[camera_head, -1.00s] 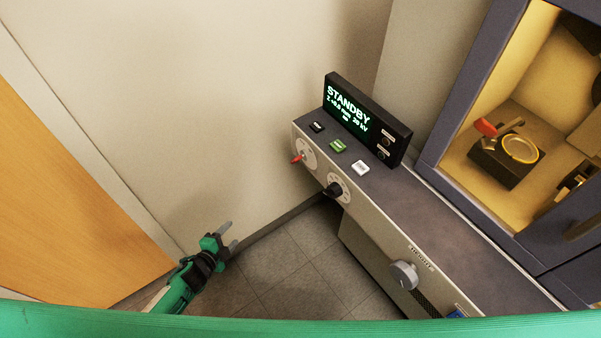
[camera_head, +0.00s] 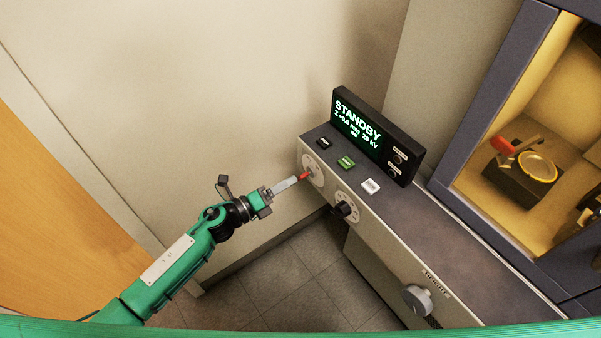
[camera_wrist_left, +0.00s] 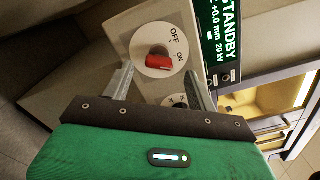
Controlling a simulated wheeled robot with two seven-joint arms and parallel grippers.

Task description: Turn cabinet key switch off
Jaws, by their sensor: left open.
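The cabinet key switch has a red handle (camera_wrist_left: 158,63) on a round white dial plate (camera_wrist_left: 160,48) marked OFF and ON; the handle's free end points toward the ON side. In the head view the red handle (camera_head: 304,176) sits on the front face of the console at its far left end. My left gripper (camera_wrist_left: 160,85) is open, with one finger to each side of the red handle in the wrist view. In the head view my left gripper (camera_head: 290,184) has its fingertips close to the handle; I cannot tell whether they touch it. My right gripper is not in view.
A black display (camera_head: 365,133) reads STANDBY. Several buttons (camera_head: 346,162) lie on the console top. A black knob (camera_head: 346,208) sits right of the key switch, and a grey knob (camera_head: 417,298) is nearer. A lit cabinet (camera_head: 475,120) stands right. The wall (camera_head: 180,90) is behind my arm.

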